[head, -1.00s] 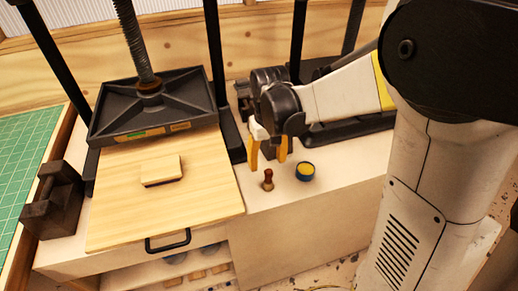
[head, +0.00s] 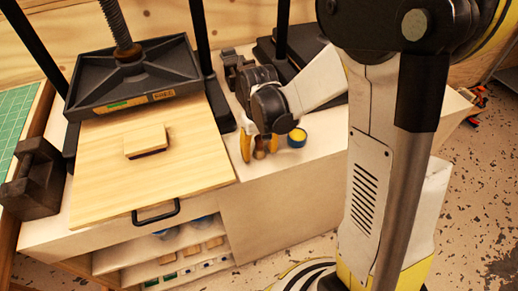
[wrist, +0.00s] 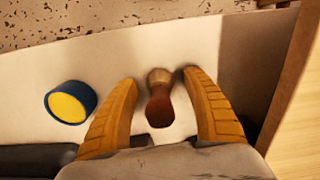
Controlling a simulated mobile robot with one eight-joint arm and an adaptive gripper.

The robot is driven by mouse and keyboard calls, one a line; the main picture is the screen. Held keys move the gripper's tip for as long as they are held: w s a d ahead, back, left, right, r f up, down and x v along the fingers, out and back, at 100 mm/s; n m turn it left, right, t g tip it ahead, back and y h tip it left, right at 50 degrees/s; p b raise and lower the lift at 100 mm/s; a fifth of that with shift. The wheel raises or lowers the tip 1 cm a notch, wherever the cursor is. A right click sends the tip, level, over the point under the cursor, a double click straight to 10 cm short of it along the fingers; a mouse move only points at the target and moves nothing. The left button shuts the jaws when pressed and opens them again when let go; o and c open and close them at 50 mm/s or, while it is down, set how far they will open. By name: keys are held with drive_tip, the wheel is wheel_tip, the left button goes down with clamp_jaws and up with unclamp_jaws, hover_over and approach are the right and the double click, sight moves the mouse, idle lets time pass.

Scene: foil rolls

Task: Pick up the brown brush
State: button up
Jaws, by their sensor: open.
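The brown brush (head: 260,148) is a small item with a red-brown handle and a tan end. It stands on the pale cabinet top near the front edge. In the wrist view the brush (wrist: 159,106) shows between my two yellow-orange fingers, with its handle towards the camera. My gripper (head: 259,151) is open and reaches down around the brush, one finger on each side. In the wrist view my gripper (wrist: 161,82) shows a gap between each finger and the brush. In the head view the fingers partly hide the brush.
A blue jar with a yellow top (head: 297,138) stands close to the right of my gripper. A wooden board (head: 105,185) bearing a small block (head: 146,140) lies left, under a black press (head: 135,80). A dark metal weight (head: 35,180) stands far left.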

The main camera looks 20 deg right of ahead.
sight(262, 148)
clamp_jaws()
drive_tip(key=shift+r+p, duration=0.3)
drive_tip(key=shift+r, duration=0.25)
drive_tip(key=r, duration=0.1)
drive_tip(key=r+p, duration=0.2)
drive_tip(key=r, duration=0.1)
drive_tip(key=shift+s+d, duration=0.25)
drive_tip(key=shift+d, duration=0.1)
drive_tip(key=s+d+r+p, duration=0.3)
drive_tip(key=s+d+r, duration=0.3)
drive_tip(key=d, duration=0.2)
drive_tip(key=shift+s+d, duration=0.15)
drive_tip(key=shift+d, duration=0.25)
